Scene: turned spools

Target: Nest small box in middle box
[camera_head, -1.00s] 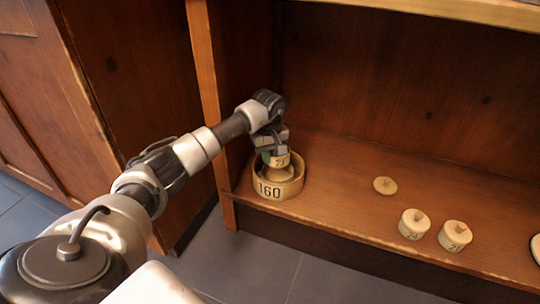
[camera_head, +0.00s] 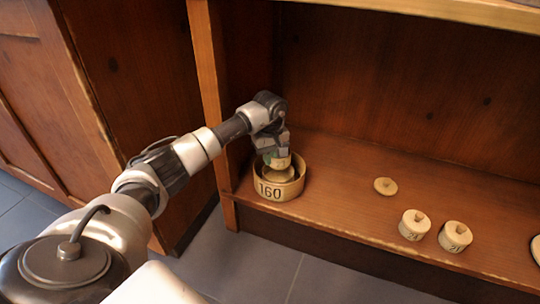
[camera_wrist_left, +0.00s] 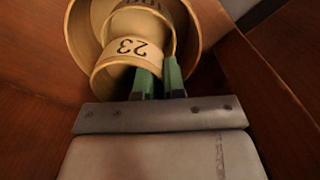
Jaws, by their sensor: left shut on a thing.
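My left gripper (camera_head: 276,151) reaches into the cupboard from the left and points down. In the left wrist view its green fingertips (camera_wrist_left: 159,78) are shut on the wall of a small pale round box (camera_wrist_left: 125,57) marked 23. The small box (camera_head: 279,162) is held over a wider round box (camera_head: 270,192) marked 160, which stands on the shelf. Whether the held box touches what is below is unclear. My right gripper is not in view.
The shelf (camera_head: 340,210) also carries a flat pale disc (camera_head: 385,186) and two small numbered round pieces (camera_head: 414,225) (camera_head: 455,237) with knobs. A pale object (camera_head: 537,249) is cut off at the right edge. The cupboard's left upright (camera_head: 206,90) is close to my arm.

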